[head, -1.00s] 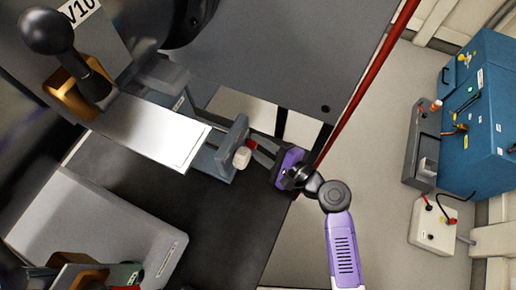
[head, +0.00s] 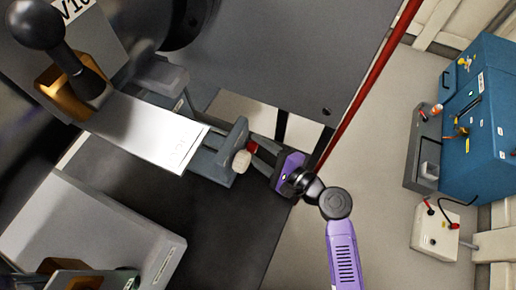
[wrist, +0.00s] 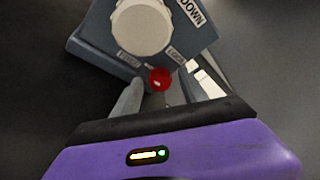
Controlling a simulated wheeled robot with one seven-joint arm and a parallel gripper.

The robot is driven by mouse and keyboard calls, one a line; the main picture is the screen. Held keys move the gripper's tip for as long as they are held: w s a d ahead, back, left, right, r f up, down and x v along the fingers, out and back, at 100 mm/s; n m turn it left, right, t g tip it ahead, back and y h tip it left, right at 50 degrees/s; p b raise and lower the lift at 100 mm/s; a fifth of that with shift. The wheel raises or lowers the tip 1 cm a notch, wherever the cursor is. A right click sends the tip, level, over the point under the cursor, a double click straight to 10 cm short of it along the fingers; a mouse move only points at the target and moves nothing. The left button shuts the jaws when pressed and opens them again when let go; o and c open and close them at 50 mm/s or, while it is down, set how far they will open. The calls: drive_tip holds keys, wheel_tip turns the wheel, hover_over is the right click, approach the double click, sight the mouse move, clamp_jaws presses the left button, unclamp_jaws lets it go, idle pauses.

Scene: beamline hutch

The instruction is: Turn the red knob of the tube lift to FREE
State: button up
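The tube lift's grey block (head: 222,163) sits at the end of a pale metal plate in the head view. Its red knob (wrist: 159,79) is a small ball in the wrist view, below a large off-white round knob (wrist: 143,25). Small labels flank the red knob, seemingly FREE at left and LOCK at right; DOWN is higher up. My gripper (wrist: 163,82) has its fingers apart, one on each side of the red knob. I see no clear contact. In the head view my gripper (head: 260,153) reaches the block from the right, and the red knob (head: 252,147) shows near the fingertips.
A dark grey panel (head: 270,55) and a slanting red pole (head: 366,75) stand close to my arm. A black ball-handled lever (head: 65,50) rises at upper left.

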drive_tip(key=shift+v, duration=3.9)
